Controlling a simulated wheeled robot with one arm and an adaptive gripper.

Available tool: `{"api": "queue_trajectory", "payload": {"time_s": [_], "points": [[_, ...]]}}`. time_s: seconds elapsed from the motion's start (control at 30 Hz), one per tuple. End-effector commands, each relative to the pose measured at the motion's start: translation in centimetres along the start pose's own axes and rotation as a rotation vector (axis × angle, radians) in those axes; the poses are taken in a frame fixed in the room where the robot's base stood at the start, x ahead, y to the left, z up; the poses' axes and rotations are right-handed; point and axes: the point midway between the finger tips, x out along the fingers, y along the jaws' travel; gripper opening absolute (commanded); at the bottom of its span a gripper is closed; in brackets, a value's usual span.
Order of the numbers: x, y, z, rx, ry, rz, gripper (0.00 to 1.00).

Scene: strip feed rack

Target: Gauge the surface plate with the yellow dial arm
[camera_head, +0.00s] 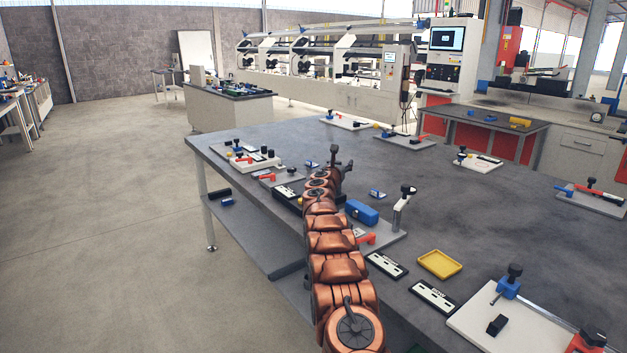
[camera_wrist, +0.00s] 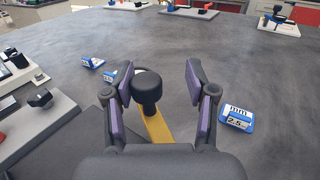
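My gripper (camera_wrist: 159,75) is open, its purple-padded fingers spread in the wrist view. A black knob (camera_wrist: 147,90) stands upright between the fingers, nearer the left one, with gaps visible on both sides. The yellow dial arm (camera_wrist: 157,128) runs from below the knob toward my gripper's palm, which hides its near end. A dark grey flat slab (camera_wrist: 75,143) lies at lower left; I cannot tell for sure that it is the surface plate. In the head view my gripper (camera_head: 341,166) is small over the bench, and the yellow arm cannot be made out there.
A blue-and-white tag reading 2.5 mm (camera_wrist: 236,117) lies right of my gripper, with smaller tags (camera_wrist: 92,62) at left. On the grey bench (camera_head: 460,215) stand a blue box (camera_head: 361,212), a yellow tray (camera_head: 439,264) and several fixtures on pale boards. The bench's middle right is clear.

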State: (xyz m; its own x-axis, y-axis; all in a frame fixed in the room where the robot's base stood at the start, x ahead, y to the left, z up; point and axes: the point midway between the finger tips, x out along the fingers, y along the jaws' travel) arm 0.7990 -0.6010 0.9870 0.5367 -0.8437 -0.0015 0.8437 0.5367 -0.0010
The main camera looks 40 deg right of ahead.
Motion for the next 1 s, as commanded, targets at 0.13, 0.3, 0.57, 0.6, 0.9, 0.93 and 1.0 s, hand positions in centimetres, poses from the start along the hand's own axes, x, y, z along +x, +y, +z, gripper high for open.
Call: {"api": "queue_trajectory", "payload": {"time_s": [0.13,0.3,0.57,0.6,0.9,0.93,1.0], "points": [[0.24,-0.82,0.73,0.002,-0.002,-0.050,0.56],[0.28,-1.07,0.45,0.000,0.001,-0.092,0.56],[0.09,-1.02,0.46,0.002,0.000,-0.148,0.56],[0.05,-1.00,0.45,0.001,0.000,-0.155,0.56],[-0.15,-0.76,0.10,0.001,-0.001,-0.187,0.56],[-0.15,-0.73,0.08,0.001,-0.001,-0.187,0.56],[-0.18,-0.67,0.13,0.002,-0.001,-0.189,0.56]]}}
